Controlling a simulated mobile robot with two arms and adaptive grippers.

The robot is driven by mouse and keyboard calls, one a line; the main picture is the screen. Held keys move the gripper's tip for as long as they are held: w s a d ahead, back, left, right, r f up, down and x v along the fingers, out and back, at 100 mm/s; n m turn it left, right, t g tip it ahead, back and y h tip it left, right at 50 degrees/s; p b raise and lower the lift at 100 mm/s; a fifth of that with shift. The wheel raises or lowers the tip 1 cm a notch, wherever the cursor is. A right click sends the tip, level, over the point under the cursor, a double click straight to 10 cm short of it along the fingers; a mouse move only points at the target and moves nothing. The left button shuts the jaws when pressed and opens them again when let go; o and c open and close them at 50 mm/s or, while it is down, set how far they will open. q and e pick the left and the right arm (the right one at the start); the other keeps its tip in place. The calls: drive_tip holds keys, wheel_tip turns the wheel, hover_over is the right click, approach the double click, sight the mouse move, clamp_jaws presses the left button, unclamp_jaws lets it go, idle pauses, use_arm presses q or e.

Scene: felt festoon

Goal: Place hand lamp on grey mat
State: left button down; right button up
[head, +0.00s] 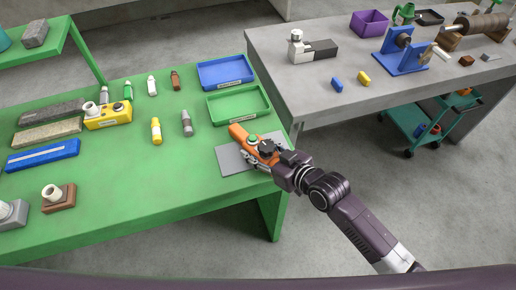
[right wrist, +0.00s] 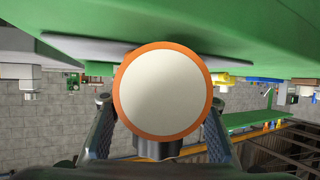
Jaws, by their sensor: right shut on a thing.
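The orange hand lamp (head: 237,132) is over the grey mat (head: 229,161) at the right end of the green table. My right gripper (head: 262,152) is shut on the lamp and partly hides it. In the right wrist view the lamp's round pale face with its orange rim (right wrist: 160,90) fills the space between the two fingers (right wrist: 160,108). The mat's edge shows behind the lamp in that view (right wrist: 85,47). I cannot tell whether the lamp touches the mat. My left gripper is not in view.
A green tray (head: 238,105) and a blue tray (head: 225,73) lie behind the mat. A yellow bottle (head: 156,131) and a grey bottle (head: 187,123) stand to its left. A grey table (head: 300,95) is beyond a gap at the right. The green table's front middle is clear.

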drive_tip(key=o, duration=1.4)
drive_tip(key=shift+c, duration=0.2)
drive_tip(key=shift+r, duration=0.1)
drive_tip(key=shift+s+d, duration=0.2)
drive_tip(key=b+v, duration=0.1)
drive_tip(key=v, duration=1)
drive_tip(key=shift+s+d, duration=0.1)
drive_tip(key=shift+s, duration=0.1)
